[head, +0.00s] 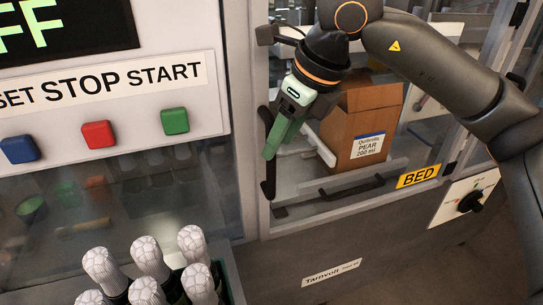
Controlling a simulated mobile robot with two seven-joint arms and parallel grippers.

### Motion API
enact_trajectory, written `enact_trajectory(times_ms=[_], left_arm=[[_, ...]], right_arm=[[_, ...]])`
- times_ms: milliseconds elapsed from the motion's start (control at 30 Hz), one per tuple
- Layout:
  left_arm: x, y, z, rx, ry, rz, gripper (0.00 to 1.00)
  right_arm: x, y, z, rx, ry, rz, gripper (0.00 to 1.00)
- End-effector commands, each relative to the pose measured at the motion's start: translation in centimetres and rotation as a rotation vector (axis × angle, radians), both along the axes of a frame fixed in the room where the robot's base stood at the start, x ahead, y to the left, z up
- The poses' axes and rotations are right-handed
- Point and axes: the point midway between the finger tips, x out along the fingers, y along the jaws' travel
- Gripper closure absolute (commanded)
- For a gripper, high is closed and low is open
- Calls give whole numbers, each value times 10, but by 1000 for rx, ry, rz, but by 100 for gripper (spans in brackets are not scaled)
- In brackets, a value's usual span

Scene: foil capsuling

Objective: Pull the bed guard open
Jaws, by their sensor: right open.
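The bed guard (340,205) is a clear panel in a grey metal frame. It looks closed, with a yellow "BED" label (418,176) at its lower right. A black upright handle (268,188) runs along its left edge. My right gripper (271,148), with green fingers, points down at this handle and overlaps part of it. It is open; the picture does not show clearly whether the handle lies between the fingers or whether they touch it. My left gripper is not in view.
Behind the guard stands a brown carton (362,120) labelled pear. Left is a control panel with blue, red and green buttons (175,121). Several foil-topped bottles (148,255) stand in a crate at the bottom left. A black knob (470,201) sits at the right.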

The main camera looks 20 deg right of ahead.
Motion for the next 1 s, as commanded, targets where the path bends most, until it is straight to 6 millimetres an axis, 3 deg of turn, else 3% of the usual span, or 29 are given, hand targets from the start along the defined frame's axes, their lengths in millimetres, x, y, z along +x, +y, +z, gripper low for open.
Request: enact_trajectory(times_ms=[100,300,700,1000], left_arm=[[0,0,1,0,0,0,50],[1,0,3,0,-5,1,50],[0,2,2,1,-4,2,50],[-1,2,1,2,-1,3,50]], right_arm=[[6,5,-22,-1,3,2,48],[14,11,-43,1,1,2,48],[16,13,-50,1,0,3,49],[16,13,-49,1,0,3,83]])
